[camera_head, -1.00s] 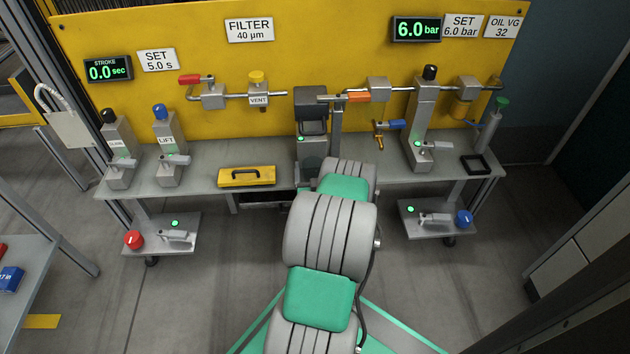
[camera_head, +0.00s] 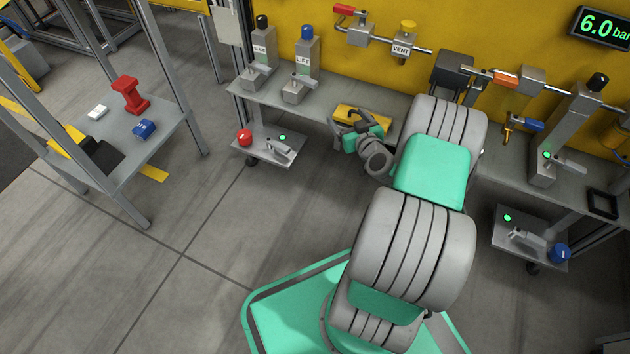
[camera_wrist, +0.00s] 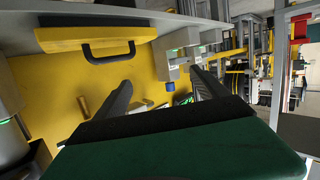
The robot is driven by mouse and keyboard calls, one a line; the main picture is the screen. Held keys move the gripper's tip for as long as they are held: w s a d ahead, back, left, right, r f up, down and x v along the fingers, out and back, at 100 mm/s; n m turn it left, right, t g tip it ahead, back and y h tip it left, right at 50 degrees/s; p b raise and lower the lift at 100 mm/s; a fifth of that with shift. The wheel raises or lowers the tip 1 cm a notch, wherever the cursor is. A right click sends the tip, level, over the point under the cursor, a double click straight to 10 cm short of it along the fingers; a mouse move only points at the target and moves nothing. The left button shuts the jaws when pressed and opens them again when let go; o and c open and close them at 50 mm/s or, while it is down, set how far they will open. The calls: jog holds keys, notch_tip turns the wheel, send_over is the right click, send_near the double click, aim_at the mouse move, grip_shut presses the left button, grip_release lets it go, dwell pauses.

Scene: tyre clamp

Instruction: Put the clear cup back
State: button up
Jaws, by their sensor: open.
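I cannot make out a clear cup for sure in either current view. A yellowish bowl (camera_head: 612,134) hangs under the pipe fitting at the right edge of the head view; whether it is see-through I cannot tell. My gripper (camera_head: 345,118) is open over the front of the bench, close to the yellow case (camera_head: 362,114), which it partly hides. In the wrist view the two dark fingers of my gripper (camera_wrist: 162,90) stand apart with nothing between them. The yellow case (camera_wrist: 100,38) with its black handle lies above them there.
The HIDE-side and LIFT valve posts (camera_head: 303,68) stand on the bench (camera_head: 375,97) left of my gripper. A low shelf with a red knob (camera_head: 244,137) sits below. Open floor lies between.

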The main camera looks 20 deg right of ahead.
jog(key=s+a+r+n+g+y, duration=0.1)
jog(key=a+r+n+g+y, duration=0.15)
jog(key=a, duration=0.65)
jog(key=a+r+n+g+y, duration=0.1)
jog(key=a+r+g+y, duration=0.2)
jog(key=a, duration=0.6)
jog(key=s+a+r+m+g+h, duration=0.1)
jog(key=s+a+r+g, duration=0.1)
jog(key=s, duration=0.5)
jog(key=s+a+r+g+h, duration=0.1)
jog(key=s+a+r+g, duration=0.1)
jog(key=s, duration=0.6)
jog(key=s+a+r+m+g+h, duration=0.1)
jog(key=s+a+g, duration=0.1)
jog(key=s, duration=0.5)
jog(key=shift+s+a+r+m+g+h, duration=0.3)
jog(key=shift+r+m+g+h, duration=0.1)
jog(key=shift+g, duration=0.35)
